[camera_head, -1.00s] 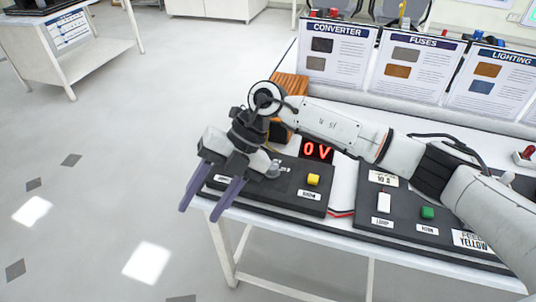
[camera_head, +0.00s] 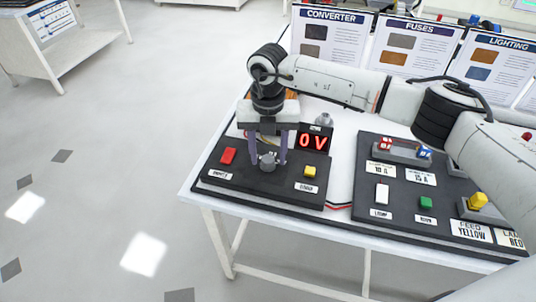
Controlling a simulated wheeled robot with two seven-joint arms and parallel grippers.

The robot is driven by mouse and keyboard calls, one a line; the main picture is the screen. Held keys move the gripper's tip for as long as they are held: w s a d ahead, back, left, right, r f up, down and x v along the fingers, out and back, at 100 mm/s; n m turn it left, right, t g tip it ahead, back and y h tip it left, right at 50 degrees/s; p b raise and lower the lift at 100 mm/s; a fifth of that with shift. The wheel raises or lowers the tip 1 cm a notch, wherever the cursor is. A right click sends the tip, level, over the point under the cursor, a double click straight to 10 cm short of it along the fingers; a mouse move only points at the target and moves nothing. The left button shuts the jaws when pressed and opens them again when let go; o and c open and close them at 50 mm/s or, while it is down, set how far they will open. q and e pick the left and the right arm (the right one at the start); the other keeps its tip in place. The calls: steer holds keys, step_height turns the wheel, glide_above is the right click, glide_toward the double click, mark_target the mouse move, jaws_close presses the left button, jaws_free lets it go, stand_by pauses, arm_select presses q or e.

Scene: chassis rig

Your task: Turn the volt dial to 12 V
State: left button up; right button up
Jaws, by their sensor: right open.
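The volt dial is a small grey knob (camera_head: 268,163) on the black converter panel (camera_head: 240,187). The red display (camera_head: 314,141) on that panel reads 0 V. My right gripper (camera_head: 268,162) points down with its purple fingers open, one on each side of the knob. I cannot tell whether the fingers touch it. Scale marks around the knob are too small to read. My left gripper is not in view.
A red button (camera_head: 228,156) and a yellow button (camera_head: 310,172) flank the knob on the panel. A second black panel (camera_head: 400,225) with switches, fuses and buttons lies to the right. Upright posters (camera_head: 331,45) line the table's back. Open floor lies left.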

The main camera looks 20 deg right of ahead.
steer(key=shift+f, duration=0.55)
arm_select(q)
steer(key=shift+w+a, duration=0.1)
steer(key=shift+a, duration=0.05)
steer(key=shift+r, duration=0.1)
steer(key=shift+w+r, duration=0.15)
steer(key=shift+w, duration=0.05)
arm_select(e)
steer(key=c, duration=1)
